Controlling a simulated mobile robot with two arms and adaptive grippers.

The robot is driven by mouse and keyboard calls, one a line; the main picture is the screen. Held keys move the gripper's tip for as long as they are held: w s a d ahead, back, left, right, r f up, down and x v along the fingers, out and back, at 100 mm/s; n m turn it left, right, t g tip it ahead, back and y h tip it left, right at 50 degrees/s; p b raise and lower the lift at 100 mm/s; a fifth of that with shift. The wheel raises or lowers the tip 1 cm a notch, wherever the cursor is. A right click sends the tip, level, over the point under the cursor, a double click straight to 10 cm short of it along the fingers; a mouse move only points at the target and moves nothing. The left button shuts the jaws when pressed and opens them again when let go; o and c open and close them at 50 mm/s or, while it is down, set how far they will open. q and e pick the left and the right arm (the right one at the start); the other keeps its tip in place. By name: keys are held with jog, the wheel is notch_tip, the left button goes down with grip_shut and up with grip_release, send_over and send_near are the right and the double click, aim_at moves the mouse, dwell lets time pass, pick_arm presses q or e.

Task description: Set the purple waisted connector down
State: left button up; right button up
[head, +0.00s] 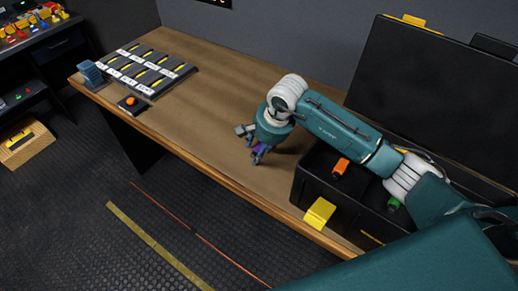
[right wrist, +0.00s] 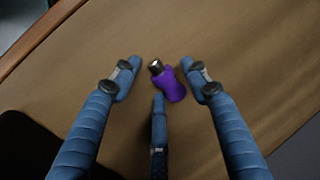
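The purple waisted connector (right wrist: 170,86) has a dark and metallic tip and is on or just above the brown bench top, between the fingertips of my right gripper (right wrist: 160,78). The left finger stands clear of it. The right finger and the lower finger are close to it; I cannot tell whether they touch. The fingers look spread, not closed on it. In the head view the purple connector (head: 261,148) shows only partly, below my right gripper (head: 256,151), over the middle of the bench (head: 215,105). My left gripper is not in view.
An open black case (head: 306,185) with orange, green and yellow connectors stands right of the gripper. A tray of labelled compartments (head: 127,83) and a small dark block with an orange top (head: 132,101) are at the left. Bench between is clear.

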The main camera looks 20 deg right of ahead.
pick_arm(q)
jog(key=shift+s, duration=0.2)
pick_arm(e)
jog(key=shift+r+p, duration=0.2)
jog(key=shift+p, duration=0.1)
jog(key=shift+s+d+r+b, duration=0.1)
jog(key=shift+d+r+b, duration=0.05)
jog(key=shift+r+b, duration=0.15)
pick_arm(q)
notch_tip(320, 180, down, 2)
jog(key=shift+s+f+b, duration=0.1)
jog(key=shift+b, duration=1)
pick_arm(e)
jog(key=v, duration=1.1)
jog(key=shift+s+r, duration=0.1)
